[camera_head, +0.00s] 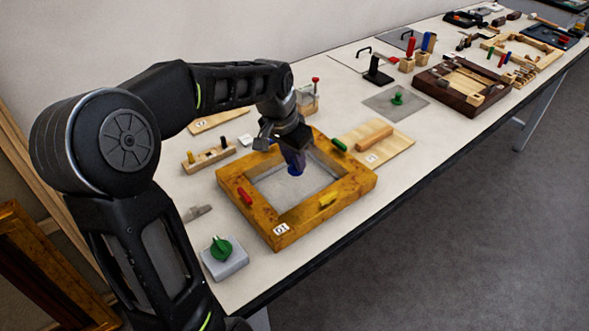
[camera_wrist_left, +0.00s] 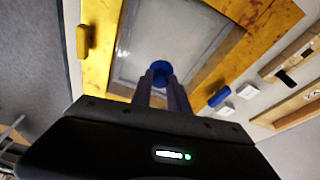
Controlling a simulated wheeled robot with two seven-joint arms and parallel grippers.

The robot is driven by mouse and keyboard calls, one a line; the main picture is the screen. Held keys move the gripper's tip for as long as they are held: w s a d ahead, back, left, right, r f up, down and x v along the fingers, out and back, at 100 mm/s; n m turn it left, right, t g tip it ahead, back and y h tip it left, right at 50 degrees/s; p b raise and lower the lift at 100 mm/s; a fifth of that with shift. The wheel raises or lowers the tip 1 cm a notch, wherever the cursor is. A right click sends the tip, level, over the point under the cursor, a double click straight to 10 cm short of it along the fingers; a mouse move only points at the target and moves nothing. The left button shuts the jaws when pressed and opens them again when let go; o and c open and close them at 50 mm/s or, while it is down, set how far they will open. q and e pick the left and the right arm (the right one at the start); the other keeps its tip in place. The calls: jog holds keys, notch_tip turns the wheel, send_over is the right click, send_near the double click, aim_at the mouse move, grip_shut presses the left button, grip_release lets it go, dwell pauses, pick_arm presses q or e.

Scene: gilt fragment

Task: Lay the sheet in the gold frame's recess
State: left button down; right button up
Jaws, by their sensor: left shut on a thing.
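The gold frame (camera_head: 300,224) lies flat on the table, with a label at its front corner. A grey, see-through sheet (camera_head: 301,189) with a blue knob (camera_head: 296,171) shows within the frame's opening. My left gripper (camera_head: 294,163) is above the opening, shut on the knob. The left wrist view shows the knob (camera_wrist_left: 160,69) between the fingertips and the sheet (camera_wrist_left: 178,35) inside the frame (camera_wrist_left: 97,50). I cannot tell whether the sheet rests fully in the recess or hovers slightly. My right gripper is out of view.
Red (camera_head: 245,196), yellow (camera_head: 327,200) and green (camera_head: 338,144) tabs sit on the frame's sides; a blue tab (camera_wrist_left: 218,97) shows in the wrist view. A grey block with a green knob (camera_head: 222,250) stands front left. A wooden board (camera_head: 388,151) lies close right.

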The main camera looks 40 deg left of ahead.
aim_at(295, 170)
pick_arm(q)
jog(key=shift+f, duration=1.85)
jog(key=shift+f, duration=0.2)
jog(key=c, duration=1.3)
grip_release()
jog(key=shift+o, duration=0.2)
jog(key=shift+r, duration=0.1)
jog(key=shift+r, duration=0.2)
jog(key=v, duration=1.1)
jog(key=shift+s+r, duration=0.2)
jog(key=shift+r, duration=0.2)
